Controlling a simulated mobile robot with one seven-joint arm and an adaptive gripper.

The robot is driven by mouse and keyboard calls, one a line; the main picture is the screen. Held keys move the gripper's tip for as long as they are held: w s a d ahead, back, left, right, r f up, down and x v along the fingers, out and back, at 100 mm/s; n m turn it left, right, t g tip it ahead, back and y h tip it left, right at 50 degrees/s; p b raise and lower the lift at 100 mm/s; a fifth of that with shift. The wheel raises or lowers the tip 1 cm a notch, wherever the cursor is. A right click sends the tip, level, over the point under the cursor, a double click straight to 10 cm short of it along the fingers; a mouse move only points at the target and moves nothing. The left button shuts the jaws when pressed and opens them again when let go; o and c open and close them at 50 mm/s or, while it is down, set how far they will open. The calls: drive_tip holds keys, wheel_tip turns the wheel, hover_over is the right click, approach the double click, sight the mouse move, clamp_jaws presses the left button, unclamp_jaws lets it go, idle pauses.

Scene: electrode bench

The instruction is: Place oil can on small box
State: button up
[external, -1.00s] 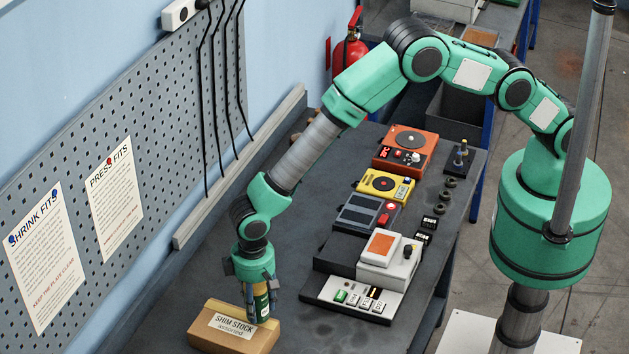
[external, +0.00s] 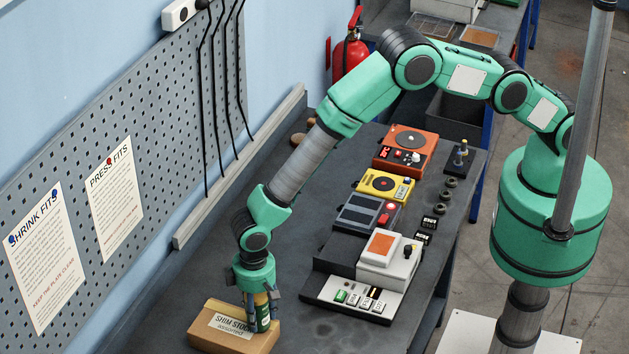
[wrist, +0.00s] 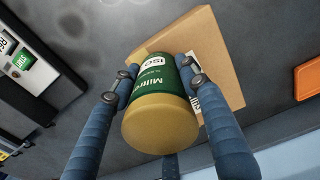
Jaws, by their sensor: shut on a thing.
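The oil can (external: 263,314) is a green cylinder with a gold end and a white-lettered label. My gripper (external: 262,300) is shut around it and holds it upright at the small box. The can also shows large in the wrist view (wrist: 160,105), between my two fingers. The small box (external: 232,337) is brown cardboard, marked "SHIM STOCK assorted", at the front of the bench. In the wrist view the box (wrist: 215,50) lies behind the can. The can's lower end overlaps the box's right part; I cannot tell whether it touches the top.
To the right stand a grey-white device (external: 388,262) with an orange panel and a row of switches, a yellow device (external: 384,186) and a red-orange one (external: 405,150). A pegboard wall (external: 130,150) runs along the left. The bench between box and devices is clear.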

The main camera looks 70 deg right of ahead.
drive_tip(key=o, duration=1.1)
drive_tip(key=shift+f, duration=0.15)
drive_tip(key=o, duration=0.5)
drive_tip(key=shift+c, duration=0.2)
drive_tip(key=shift+r, duration=0.25)
wheel_tip(320, 180, up, 12)
drive_tip(key=shift+f+b, duration=0.1)
drive_tip(key=shift+b, duration=0.95)
